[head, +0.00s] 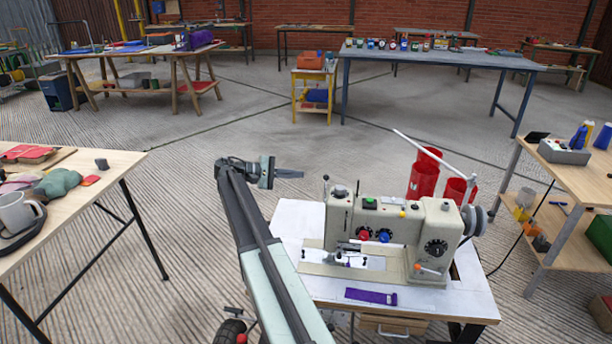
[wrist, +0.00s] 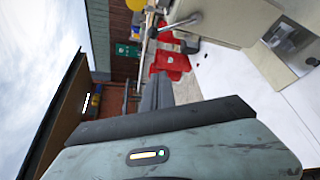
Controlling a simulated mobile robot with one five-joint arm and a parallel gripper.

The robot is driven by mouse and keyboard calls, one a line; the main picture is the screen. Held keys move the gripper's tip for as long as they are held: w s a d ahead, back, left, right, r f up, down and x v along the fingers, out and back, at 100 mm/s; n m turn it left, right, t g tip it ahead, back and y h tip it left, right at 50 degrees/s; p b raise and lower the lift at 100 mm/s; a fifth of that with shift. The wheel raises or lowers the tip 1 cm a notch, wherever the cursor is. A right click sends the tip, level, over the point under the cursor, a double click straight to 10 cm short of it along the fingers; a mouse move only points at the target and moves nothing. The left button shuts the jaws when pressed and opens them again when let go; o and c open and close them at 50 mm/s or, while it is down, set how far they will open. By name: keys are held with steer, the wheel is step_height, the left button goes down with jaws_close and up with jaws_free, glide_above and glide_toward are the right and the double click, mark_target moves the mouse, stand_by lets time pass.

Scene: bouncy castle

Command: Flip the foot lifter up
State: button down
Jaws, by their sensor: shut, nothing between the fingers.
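The cream sewing machine (head: 400,225) stands on a white-topped table to the right of my arm. Its presser foot area (head: 348,252) is at the machine's left end, low over the bed. The foot lifter is too small to pick out surely in the head view. In the wrist view, a small grey lever (wrist: 179,24) sticks out from the cream machine body (wrist: 235,18) and may be the lifter. My gripper (head: 290,174) is shut and empty, up behind and left of the machine, apart from it. Its fingers also show in the wrist view (wrist: 158,92).
The white table top (head: 300,215) has bare room left of the machine. A purple strip (head: 371,297) lies at its front. Workbenches stand left and right; the floor behind is open.

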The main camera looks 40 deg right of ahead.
steer(key=b+x, duration=0.2)
steer(key=x, duration=0.7)
steer(key=s+a+r+p, duration=0.2)
steer(key=shift+s+a, duration=0.15)
steer(key=shift+a, duration=0.25)
